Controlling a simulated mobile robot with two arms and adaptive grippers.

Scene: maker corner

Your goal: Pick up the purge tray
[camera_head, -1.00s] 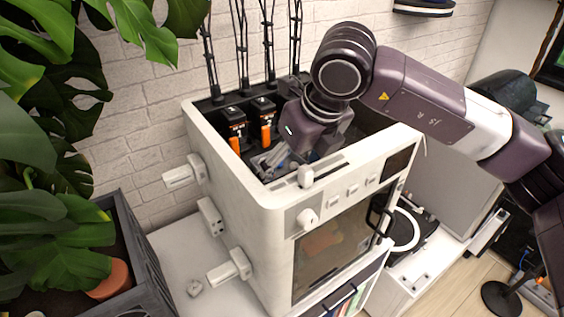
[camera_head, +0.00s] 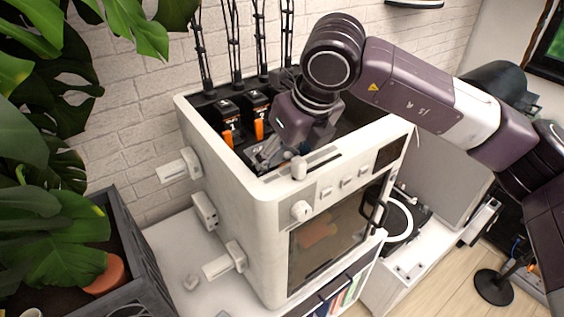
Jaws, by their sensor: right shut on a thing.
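My right gripper (camera_head: 268,155) reaches down into the open top of the white printer-like machine (camera_head: 262,210), near its front left inner corner. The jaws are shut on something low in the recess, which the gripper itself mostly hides. I cannot make out the purge tray clearly; what is held there fits its place, but its outline is covered by the fingers. My left gripper is not in view.
Modules with orange levers (camera_head: 258,130) stand just left of my gripper inside the machine. Raised walls and a knob (camera_head: 299,168) on the front rim surround the recess. A large plant (camera_head: 50,130) stands at the left. A turntable-like device (camera_head: 398,226) is at the right.

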